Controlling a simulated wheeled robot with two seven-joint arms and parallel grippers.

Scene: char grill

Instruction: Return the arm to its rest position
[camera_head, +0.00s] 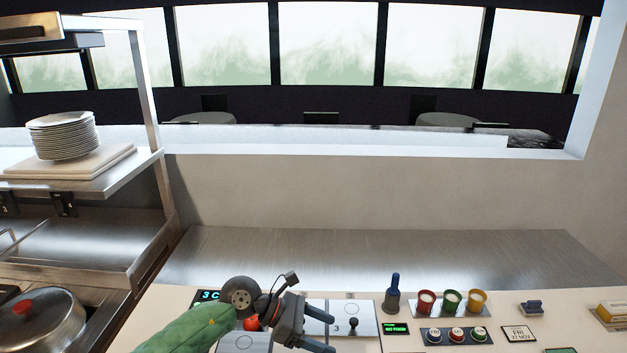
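My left arm, with a green sleeve, comes in from the bottom left over the white counter. My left gripper (328,331) points right, above the numbered panels; its two fingers are apart and nothing shows between them. A red round thing (251,323) is partly hidden behind the arm. A panel marked 3 (364,315) with a small black knob lies just right of the gripper. My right gripper is not in view.
A lidded pan (40,325) is at lower left. Stacked plates (63,137) sit on a shelf. The steel surface (400,255) behind the counter is clear.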

